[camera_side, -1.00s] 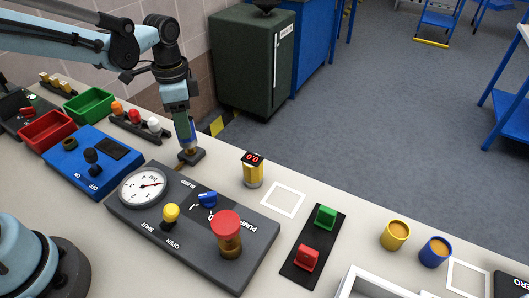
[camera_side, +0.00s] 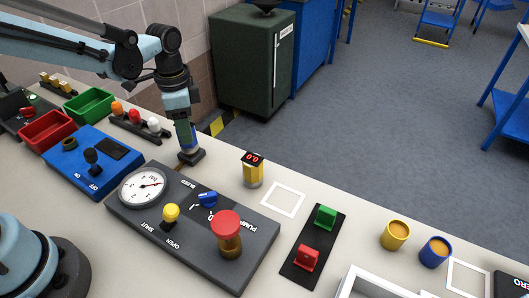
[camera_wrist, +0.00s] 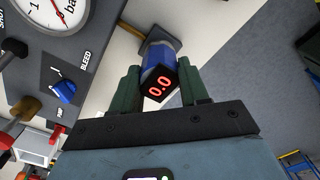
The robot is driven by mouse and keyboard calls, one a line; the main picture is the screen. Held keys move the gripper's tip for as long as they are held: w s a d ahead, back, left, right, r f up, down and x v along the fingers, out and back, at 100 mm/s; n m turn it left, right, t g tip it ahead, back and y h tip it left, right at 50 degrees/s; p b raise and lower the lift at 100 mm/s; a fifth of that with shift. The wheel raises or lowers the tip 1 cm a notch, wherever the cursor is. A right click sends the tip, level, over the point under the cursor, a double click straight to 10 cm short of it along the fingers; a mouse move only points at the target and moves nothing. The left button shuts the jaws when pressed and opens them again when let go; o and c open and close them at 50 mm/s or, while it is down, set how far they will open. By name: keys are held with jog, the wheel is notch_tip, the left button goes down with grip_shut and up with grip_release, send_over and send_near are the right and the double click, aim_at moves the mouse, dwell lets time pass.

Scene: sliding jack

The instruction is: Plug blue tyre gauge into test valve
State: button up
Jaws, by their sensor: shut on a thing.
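My gripper (camera_wrist: 160,82) is shut on the blue tyre gauge (camera_wrist: 157,78), with one green finger on each side of its body. The gauge's red display reads 0.0 in the wrist view. In the side view my gripper (camera_side: 184,128) points down, and a little of the blue gauge (camera_side: 193,137) shows beside the fingers. The gauge stands over a small dark block on the bench, which looks like the test valve (camera_side: 192,158). The block also shows beyond the gauge in the wrist view (camera_wrist: 156,37). I cannot tell how deep the gauge sits in it.
A yellow gauge (camera_side: 254,172) reading 0.0 stands to the right. The dark pump panel (camera_side: 165,222) with dial, levers and red knob lies in front. A blue switch box (camera_side: 83,165) and a rack of coloured knobs (camera_side: 139,124) are left. A white square outline (camera_side: 284,199) is empty.

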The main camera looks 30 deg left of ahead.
jog(key=shift+f, duration=0.25)
jog(key=o, duration=1.2)
jog(key=shift+c, duration=0.2)
notch_tip(320, 180, up, 12)
jog(key=s+a+f+n+t, duration=0.1)
jog(key=s+f+n+t, duration=0.3)
jog(key=s+n+t, duration=0.3)
jog(key=s+n, duration=0.2)
jog(key=shift+s+a+f, duration=0.25)
jog(key=shift+s+f, duration=0.05)
